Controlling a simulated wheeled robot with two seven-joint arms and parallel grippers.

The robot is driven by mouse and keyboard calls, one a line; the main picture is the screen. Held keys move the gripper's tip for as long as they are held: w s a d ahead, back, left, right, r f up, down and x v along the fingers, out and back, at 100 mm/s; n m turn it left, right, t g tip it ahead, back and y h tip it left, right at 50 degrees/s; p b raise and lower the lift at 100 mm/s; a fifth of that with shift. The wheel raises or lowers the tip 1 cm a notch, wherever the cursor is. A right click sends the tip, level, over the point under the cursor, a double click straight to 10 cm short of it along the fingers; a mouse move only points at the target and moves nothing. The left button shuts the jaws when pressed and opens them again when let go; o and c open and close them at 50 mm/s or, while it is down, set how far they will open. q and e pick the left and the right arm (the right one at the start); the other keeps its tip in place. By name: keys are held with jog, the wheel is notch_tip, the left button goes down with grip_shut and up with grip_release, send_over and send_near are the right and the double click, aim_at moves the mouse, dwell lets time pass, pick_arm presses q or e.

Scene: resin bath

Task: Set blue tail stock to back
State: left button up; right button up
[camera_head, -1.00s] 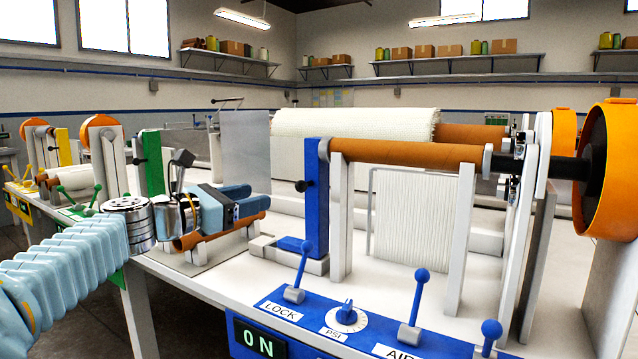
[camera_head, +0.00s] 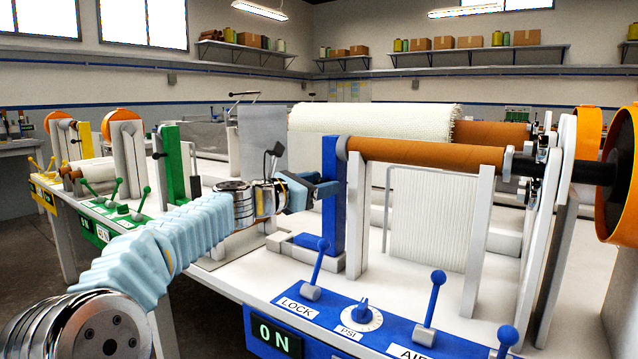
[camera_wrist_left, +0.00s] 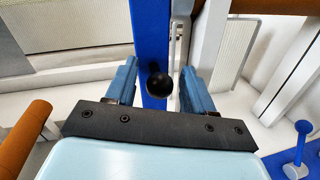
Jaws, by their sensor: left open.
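The blue tail stock (camera_head: 330,220) is an upright blue post on a white base, at the left end of a brown roll (camera_head: 425,153) in the head view. In the left wrist view the blue post (camera_wrist_left: 151,30) runs up the middle, with a black round knob (camera_wrist_left: 160,84) on its near face. My left gripper (camera_head: 318,190) is at the post's left side. In the wrist view its two blue fingers (camera_wrist_left: 157,88) are open, one on each side of the knob; I cannot tell whether they touch it. My right gripper is not in view.
A blue control panel (camera_head: 380,325) with LOCK, PSI and AIR controls runs along the table's front edge. A green post (camera_head: 171,165) stands to the left. A white-wrapped roll (camera_head: 370,128) lies behind. A second brown roll (camera_wrist_left: 28,137) shows at left in the wrist view.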

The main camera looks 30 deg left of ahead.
pick_arm(q)
grip_shut()
dwell(0.3)
jog(key=a+p, duration=0.3)
jog(key=a, duration=0.5)
jog(key=shift+w+a, duration=0.25)
jog(key=shift+w, duration=0.05)
grip_release()
jog(key=b+v, duration=0.2)
jog(key=v, duration=1.1)
jog(key=shift+s, duration=0.4)
